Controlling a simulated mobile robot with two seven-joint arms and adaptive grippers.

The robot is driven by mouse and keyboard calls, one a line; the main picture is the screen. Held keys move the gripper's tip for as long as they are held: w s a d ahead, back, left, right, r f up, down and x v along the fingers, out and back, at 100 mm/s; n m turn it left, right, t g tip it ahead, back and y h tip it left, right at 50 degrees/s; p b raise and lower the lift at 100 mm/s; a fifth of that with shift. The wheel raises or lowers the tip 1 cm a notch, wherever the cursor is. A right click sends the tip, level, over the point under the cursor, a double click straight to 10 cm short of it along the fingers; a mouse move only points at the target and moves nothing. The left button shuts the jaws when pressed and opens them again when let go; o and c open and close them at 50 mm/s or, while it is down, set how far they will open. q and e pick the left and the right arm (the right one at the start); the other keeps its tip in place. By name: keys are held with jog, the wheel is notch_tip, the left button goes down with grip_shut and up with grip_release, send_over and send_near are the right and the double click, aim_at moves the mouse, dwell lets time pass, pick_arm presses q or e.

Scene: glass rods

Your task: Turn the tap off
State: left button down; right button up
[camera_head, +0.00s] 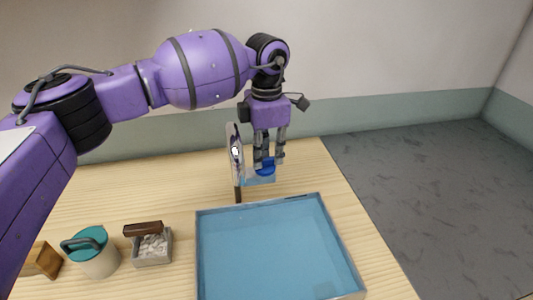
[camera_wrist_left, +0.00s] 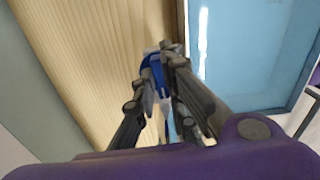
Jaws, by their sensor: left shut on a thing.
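The tap has a shiny metal body (camera_head: 236,152) standing at the back edge of the blue basin (camera_head: 275,240) and a blue handle (camera_head: 265,171). My left gripper (camera_head: 268,160) points down from above, just right of the metal body, and is shut on the blue handle. In the left wrist view the blue handle (camera_wrist_left: 152,70) shows between the fingertips, partly hidden by them. Whether water flows cannot be told. My right gripper is not in view.
A small grey box with pale pieces (camera_head: 152,248), a cream pot with a teal lid (camera_head: 92,250) and a wooden block (camera_head: 42,261) stand left of the basin on the wooden table (camera_head: 140,195). The table's right edge is close to the basin.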

aim_at(266, 159)
pick_arm(q)
jog(key=shift+m, duration=0.7)
jog(key=c, duration=1.8)
grip_release()
notch_tip(266, 159, up, 12)
